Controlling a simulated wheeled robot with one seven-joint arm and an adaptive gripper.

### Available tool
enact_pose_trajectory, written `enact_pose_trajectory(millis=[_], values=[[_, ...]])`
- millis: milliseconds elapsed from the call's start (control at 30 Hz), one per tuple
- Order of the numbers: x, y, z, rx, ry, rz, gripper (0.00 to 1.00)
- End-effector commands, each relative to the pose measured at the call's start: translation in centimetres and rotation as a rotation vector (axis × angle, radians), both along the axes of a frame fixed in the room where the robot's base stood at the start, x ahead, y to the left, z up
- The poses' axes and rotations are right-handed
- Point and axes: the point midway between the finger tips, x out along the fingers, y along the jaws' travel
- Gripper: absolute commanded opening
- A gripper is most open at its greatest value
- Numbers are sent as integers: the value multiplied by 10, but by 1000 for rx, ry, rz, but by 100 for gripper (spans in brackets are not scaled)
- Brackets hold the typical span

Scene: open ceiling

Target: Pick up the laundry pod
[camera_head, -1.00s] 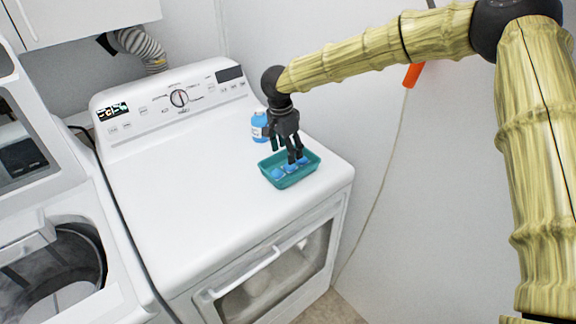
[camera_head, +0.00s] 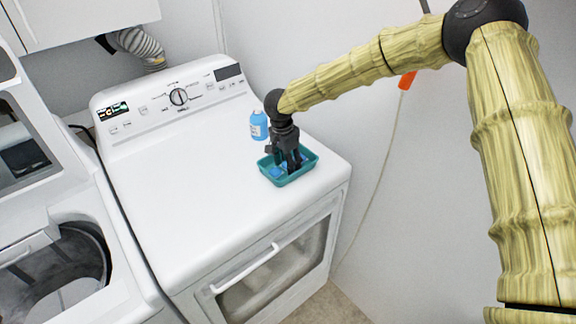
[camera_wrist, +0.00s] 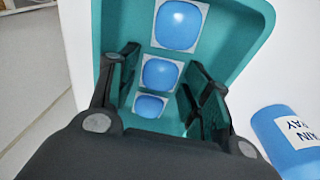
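Three blue laundry pods with pale edges lie in a row in a teal tray (camera_head: 310,165) on top of the dryer. In the wrist view they are a far pod (camera_wrist: 178,25), a middle pod (camera_wrist: 160,74) and a near pod (camera_wrist: 150,105). My gripper (camera_head: 290,165) points down into the tray. In the wrist view its open fingers (camera_wrist: 163,85) stand on either side of the middle and near pods, with gaps to them. In the head view my fingers partly hide the pods.
A blue bottle (camera_head: 259,125) with a white label stands just behind the tray; it also shows in the wrist view (camera_wrist: 285,140). The white dryer top (camera_head: 190,180) is clear to the left. A wall is close behind and right. An open washer (camera_head: 70,265) stands at left.

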Motion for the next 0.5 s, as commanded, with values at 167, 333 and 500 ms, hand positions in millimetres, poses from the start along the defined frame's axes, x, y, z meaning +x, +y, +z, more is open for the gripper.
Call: enact_pose_trajectory(millis=[167, 333, 500], values=[[0, 0, 0, 0, 0, 0, 20], [0, 0, 0, 0, 0, 0, 20], [0, 0, 2, 1, -1, 0, 20]])
